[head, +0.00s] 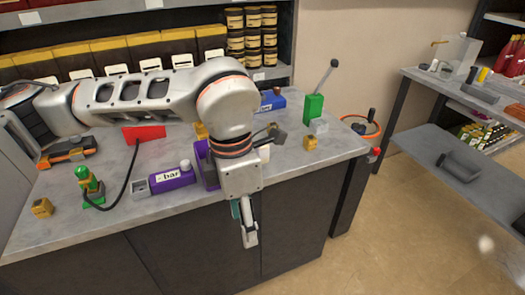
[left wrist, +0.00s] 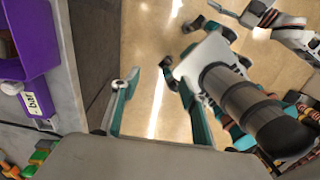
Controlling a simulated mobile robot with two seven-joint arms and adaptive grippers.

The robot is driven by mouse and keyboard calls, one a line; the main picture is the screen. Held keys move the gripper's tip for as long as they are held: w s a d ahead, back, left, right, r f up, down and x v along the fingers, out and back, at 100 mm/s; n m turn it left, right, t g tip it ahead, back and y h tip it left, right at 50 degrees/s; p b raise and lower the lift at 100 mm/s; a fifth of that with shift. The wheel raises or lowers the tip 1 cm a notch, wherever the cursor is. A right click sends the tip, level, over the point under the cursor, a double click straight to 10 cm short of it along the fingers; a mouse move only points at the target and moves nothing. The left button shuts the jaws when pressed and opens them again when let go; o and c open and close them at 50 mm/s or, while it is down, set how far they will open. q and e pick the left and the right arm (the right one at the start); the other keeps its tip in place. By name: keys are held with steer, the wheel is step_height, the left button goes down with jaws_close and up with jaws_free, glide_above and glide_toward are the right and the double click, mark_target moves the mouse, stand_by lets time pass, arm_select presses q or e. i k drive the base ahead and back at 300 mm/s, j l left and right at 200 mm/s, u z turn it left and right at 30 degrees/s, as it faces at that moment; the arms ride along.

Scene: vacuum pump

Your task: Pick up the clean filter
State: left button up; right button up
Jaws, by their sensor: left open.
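I cannot pick out the clean filter with certainty. A small white piece (head: 265,152) shows partly behind my left arm in the head view, too hidden to name. My left gripper (head: 245,228) points down in front of the bench's front edge. In the left wrist view its teal fingers (left wrist: 148,72) are apart, with only floor between them. A purple bin (head: 205,165) stands on the bench just left of the wrist; it also shows in the left wrist view (left wrist: 30,35). What seems to be my right gripper (left wrist: 210,27) is small at the top of the left wrist view.
The grey workbench (head: 60,215) carries a purple labelled block (head: 170,180), a green block with a lever (head: 313,106), a red block (head: 145,133) and small yellow pieces. Shelves with jars (head: 253,30) stand behind. A side table (head: 440,85) is at right, with open floor between.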

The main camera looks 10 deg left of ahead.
mark_target(264, 152)
steer(key=i, duration=0.95)
